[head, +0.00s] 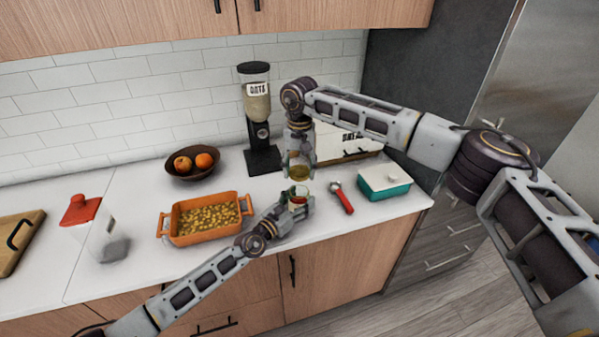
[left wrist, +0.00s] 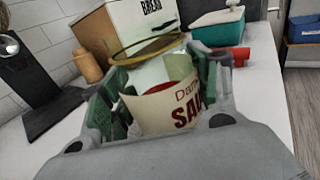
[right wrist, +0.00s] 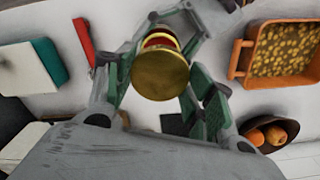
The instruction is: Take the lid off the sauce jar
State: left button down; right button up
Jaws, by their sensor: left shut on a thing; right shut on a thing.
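The sauce jar (head: 298,194) has a pale label with red lettering, seen close in the left wrist view (left wrist: 165,108). My left gripper (head: 296,202) is shut around its sides and holds it roughly upright near the counter's front edge. A thin gold ring shows at the jar's top in the left wrist view. The gold lid (head: 298,172) is above the jar, with a small gap between them in the head view. My right gripper (head: 298,165) points down and is shut on the lid, a round gold disc in the right wrist view (right wrist: 160,75). The jar is partly hidden behind it there.
An orange dish of yellow food (head: 205,218) stands left of the jar. A red-handled tool (head: 342,197) and a teal box with white lid (head: 384,182) lie right. Behind are an oats dispenser (head: 258,115), a bread box (head: 345,142) and a fruit bowl (head: 192,163).

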pick_arm(q)
jog(key=shift+c, duration=1.6)
grip_release()
jog(key=shift+v, duration=6)
